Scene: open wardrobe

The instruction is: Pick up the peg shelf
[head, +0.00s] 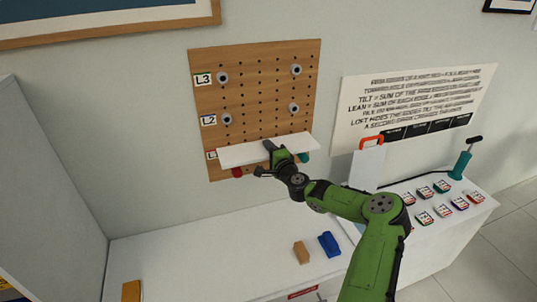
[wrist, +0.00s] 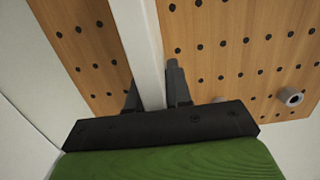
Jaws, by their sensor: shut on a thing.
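The peg shelf (head: 240,154) is a long white board. It lies across the lower part of the wooden pegboard (head: 260,75), at the L1 row, and looks slightly tilted. My gripper (head: 270,150) is at the front edge of the shelf near its middle and is shut on it. In the wrist view the white shelf (wrist: 146,50) runs between the two dark fingers (wrist: 155,90). A red piece (head: 237,172) and a teal piece (head: 304,157) show just under the shelf's two ends. Whether the shelf rests on them cannot be told.
Grey pegs (head: 222,78) stick out at L3 and L2. Below, a white counter (head: 200,255) holds a tan block (head: 301,252), a blue block (head: 329,244) and an orange block (head: 131,290). At right is a white panel with several labelled tiles (head: 424,218) and a teal lever (head: 461,165).

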